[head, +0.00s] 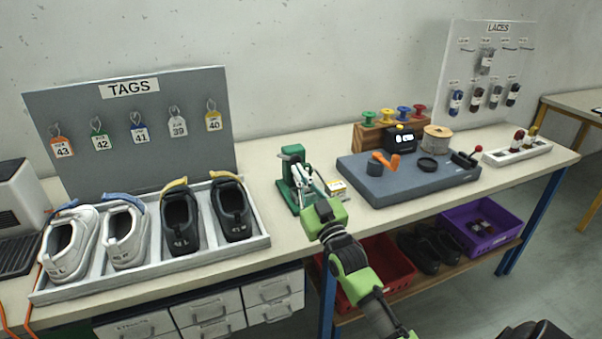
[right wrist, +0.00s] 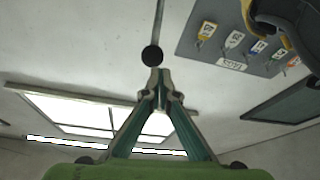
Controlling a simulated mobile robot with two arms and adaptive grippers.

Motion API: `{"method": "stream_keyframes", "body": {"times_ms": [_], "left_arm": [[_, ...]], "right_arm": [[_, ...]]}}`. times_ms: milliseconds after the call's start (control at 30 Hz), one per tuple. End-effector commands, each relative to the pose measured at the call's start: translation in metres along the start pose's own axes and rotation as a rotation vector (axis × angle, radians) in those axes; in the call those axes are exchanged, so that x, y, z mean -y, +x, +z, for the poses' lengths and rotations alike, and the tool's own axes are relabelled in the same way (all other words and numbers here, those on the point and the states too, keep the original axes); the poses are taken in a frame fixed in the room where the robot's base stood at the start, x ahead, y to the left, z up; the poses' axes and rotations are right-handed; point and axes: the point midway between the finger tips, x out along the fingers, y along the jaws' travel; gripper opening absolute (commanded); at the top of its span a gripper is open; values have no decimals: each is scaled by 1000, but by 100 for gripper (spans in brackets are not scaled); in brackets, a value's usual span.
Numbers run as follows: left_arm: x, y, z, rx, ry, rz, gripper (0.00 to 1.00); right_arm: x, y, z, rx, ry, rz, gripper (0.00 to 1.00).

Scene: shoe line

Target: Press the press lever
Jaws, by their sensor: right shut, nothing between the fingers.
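The green press (head: 292,152) stands on the bench, right of the shoe tray. My right gripper (head: 303,172) reaches up to it from the front, its fingers overlapping the press in the head view. In the right wrist view, the press lever shows as a grey rod with a black ball knob (right wrist: 151,56). The closed fingertips (right wrist: 159,74) appear right by the knob; I cannot tell whether they touch it. The right gripper is shut and empty. The lever is not clearly visible in the head view, where the gripper covers part of the press. My left gripper is not in view.
The shoe tray (head: 150,273) holds several shoes on the left, below the tags board (head: 75,105). A small yellow-and-white box (head: 338,187) lies close right of the press. A red bin (head: 388,270) sits below.

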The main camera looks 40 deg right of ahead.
Motion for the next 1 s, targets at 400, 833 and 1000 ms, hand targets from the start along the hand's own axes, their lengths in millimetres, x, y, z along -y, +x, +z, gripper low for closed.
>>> {"method": "stream_keyframes", "body": {"times_ms": [400,833,1000], "left_arm": [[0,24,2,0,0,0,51],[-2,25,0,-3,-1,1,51],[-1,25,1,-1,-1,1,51]], "right_arm": [[3,-88,20,-1,0,1,0],[3,-97,19,-4,0,2,0],[3,-97,19,-4,0,2,0]]}}
